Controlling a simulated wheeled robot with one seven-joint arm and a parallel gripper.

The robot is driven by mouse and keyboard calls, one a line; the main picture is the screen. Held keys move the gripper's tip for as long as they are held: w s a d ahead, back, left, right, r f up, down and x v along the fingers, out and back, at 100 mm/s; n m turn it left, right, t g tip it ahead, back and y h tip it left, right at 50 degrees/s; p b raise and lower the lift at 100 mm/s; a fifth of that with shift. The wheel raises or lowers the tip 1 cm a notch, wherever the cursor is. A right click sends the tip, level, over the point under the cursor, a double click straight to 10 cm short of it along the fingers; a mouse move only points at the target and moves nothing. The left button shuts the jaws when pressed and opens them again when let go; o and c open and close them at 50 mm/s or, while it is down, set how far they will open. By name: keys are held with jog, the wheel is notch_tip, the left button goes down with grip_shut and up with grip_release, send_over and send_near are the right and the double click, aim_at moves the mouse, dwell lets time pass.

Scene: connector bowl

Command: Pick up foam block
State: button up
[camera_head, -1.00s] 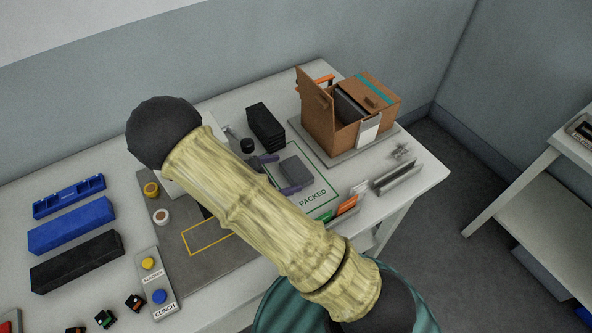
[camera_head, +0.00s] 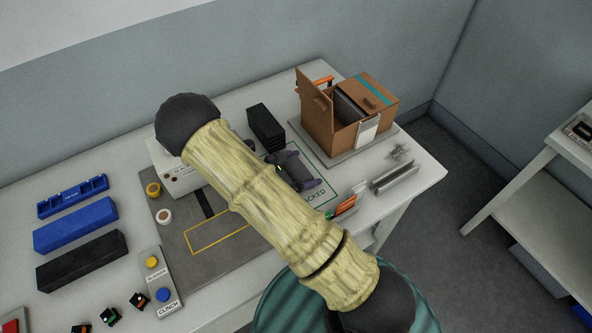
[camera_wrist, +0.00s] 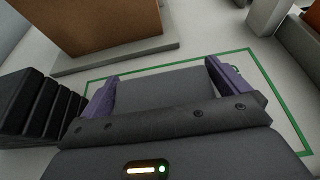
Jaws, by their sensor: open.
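A flat dark grey block, which looks like the foam block, lies in the green-outlined PACKED area in the head view (camera_head: 291,168). In the wrist view the grey block (camera_wrist: 160,88) lies between the two purple fingers of my gripper (camera_wrist: 160,73). My gripper (camera_head: 293,172) is open, with one finger on each side of the block. I cannot tell whether the fingers touch it. My arm hides part of the PACKED area in the head view, and the gripper body hides the block's near part in the wrist view.
A stack of black slabs (camera_head: 266,127) stands close behind and left of the block. An open cardboard box (camera_head: 337,124) stands on a grey base at the back right. Orange and green items (camera_head: 343,208) and a metal rail (camera_head: 394,178) lie to the right.

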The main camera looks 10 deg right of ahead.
jog(key=shift+c, duration=0.2)
dwell(0.3)
jog(key=c, duration=0.6)
jog(key=shift+c, duration=0.2)
jog(key=shift+r, duration=0.15)
